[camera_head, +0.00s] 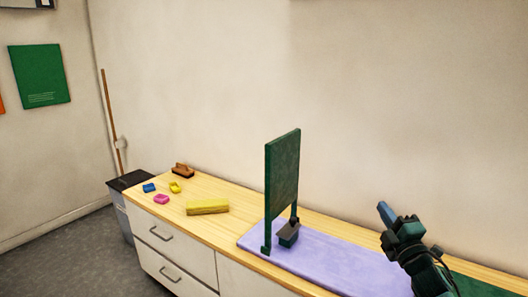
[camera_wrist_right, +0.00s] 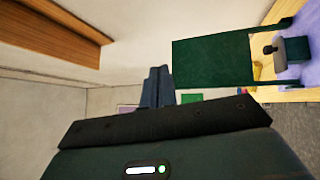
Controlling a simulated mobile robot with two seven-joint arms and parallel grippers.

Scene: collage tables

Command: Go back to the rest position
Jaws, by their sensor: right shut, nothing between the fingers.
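My right gripper (camera_head: 386,214) is in the air at the right of the head view, above the purple mat and to the right of the green upright panel. Its fingers are together with nothing between them; they also show in the right wrist view (camera_wrist_right: 157,87). The arm behind it runs down to the bottom right. My left gripper is in neither view.
A green panel (camera_head: 283,178) stands upright on the purple mat (camera_head: 330,266), with a dark block (camera_head: 289,235) at its foot. A yellow bar (camera_head: 207,208), small coloured pieces (camera_head: 161,199) and a brown brush (camera_head: 183,170) lie on the wooden top (camera_head: 235,228). The air around the gripper is clear.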

